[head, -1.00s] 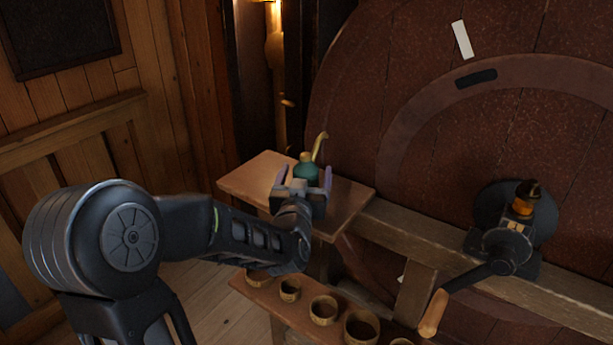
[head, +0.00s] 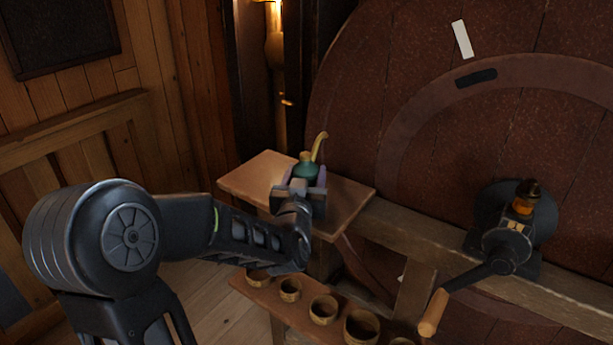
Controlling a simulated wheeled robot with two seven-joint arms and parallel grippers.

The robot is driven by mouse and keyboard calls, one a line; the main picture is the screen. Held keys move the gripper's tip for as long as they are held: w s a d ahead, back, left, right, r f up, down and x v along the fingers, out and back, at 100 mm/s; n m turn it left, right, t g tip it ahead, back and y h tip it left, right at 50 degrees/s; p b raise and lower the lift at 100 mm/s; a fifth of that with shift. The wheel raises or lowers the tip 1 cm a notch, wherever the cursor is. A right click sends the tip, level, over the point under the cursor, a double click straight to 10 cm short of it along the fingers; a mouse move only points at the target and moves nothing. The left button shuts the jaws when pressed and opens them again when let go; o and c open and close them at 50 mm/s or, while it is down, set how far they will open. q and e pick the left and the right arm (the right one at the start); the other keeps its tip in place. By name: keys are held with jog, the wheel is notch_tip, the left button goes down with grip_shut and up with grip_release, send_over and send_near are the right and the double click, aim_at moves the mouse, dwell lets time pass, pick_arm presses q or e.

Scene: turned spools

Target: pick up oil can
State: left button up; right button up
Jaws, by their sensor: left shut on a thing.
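The oil can (head: 306,169) has a teal body and a brass spout that points up and to the right. It is at the small wooden shelf (head: 248,183) in the middle of the head view. My left gripper (head: 304,178) is shut on the oil can's body, coming from the near side. The gripper hides the can's lower part, so I cannot tell whether its base touches the shelf. My right gripper is not in view.
A large dark red wheel (head: 415,80) stands behind the shelf. A crank with a wooden handle (head: 433,312) and an amber oiler (head: 523,205) sit on the beam at right. Several wooden cups (head: 323,309) stand on a lower shelf.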

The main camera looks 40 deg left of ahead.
aim_at(306, 153)
pick_arm(q)
jog(key=shift+c, duration=1.1)
notch_tip(306, 153, up, 10)
jog(key=shift+r, duration=0.1)
